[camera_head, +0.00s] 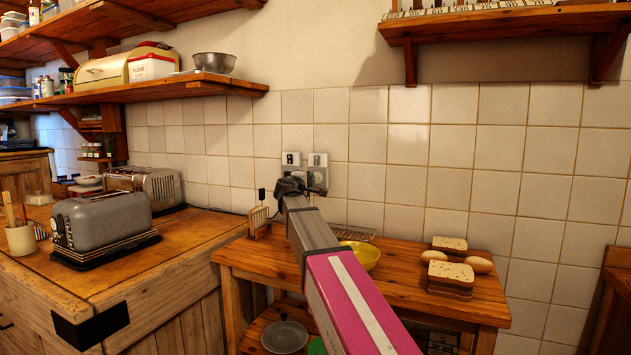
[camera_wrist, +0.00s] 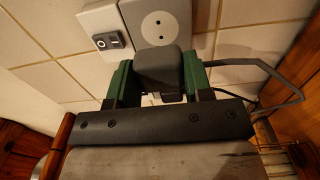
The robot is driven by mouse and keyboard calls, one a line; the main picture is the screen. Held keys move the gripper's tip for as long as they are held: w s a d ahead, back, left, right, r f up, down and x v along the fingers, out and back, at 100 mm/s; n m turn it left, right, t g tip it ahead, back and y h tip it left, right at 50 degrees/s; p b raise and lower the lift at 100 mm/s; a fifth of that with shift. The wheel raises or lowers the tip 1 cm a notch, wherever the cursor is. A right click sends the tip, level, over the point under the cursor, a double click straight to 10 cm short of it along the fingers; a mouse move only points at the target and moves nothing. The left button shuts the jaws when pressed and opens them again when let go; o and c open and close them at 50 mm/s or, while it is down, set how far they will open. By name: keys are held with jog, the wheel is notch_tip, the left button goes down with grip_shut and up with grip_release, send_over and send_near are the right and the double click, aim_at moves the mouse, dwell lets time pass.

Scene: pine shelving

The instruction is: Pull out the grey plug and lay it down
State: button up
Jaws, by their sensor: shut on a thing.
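The grey plug (camera_wrist: 160,70) is between the green fingers of my gripper (camera_wrist: 158,84) in the wrist view, and the gripper is shut on it. A wall socket (camera_wrist: 157,24) with two bare holes shows just above the plug. The plug covers the lower part of the socket plate, and I cannot tell whether it touches the plate. In the head view my gripper (camera_head: 290,186) is up at the wall, just below and in front of the socket plates (camera_head: 317,162). The plug cannot be made out there.
A switch plate (camera_wrist: 113,40) sits left of the socket. Below is a wooden table (camera_head: 405,290) with a yellow bowl (camera_head: 363,256), a wire rack (camera_head: 350,233) and bread (camera_head: 450,276). A grey toaster (camera_head: 103,219) stands on the left counter. The table has bare wood between bowl and bread.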

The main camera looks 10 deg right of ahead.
jog(key=shift+d+f+g, duration=0.15)
jog(key=shift+f+g, duration=0.05)
jog(key=shift+g, duration=0.1)
jog(key=s+a+f+m+g+y, duration=0.1)
jog(key=s+f+m+g+y, duration=0.1)
jog(key=f+g, duration=0.2)
jog(key=s+a+f+m+g+y, duration=0.1)
jog(key=s+f+m+g+y, duration=0.1)
jog(key=f+g, duration=0.1)
jog(key=s+a+f+m+g+y, duration=0.1)
jog(key=s+f+m+g+y, duration=0.1)
jog(key=s+f+g, duration=0.1)
jog(key=shift+a+f+g+y, duration=0.2)
jog(key=shift+f+g, duration=0.25)
jog(key=shift+g, duration=0.25)
jog(key=shift+a+f+g+y, duration=0.2)
jog(key=shift+f+g, duration=0.2)
jog(key=shift+g, duration=0.3)
jog(key=s+a+y, duration=0.1)
jog(key=s+a, duration=0.1)
jog(key=s+a+g+y, duration=0.1)
jog(key=s+a+y, duration=0.1)
jog(key=shift+s+a+f+g, duration=0.15)
jog(key=shift+a+g, duration=0.15)
jog(key=shift+f, duration=3.25)
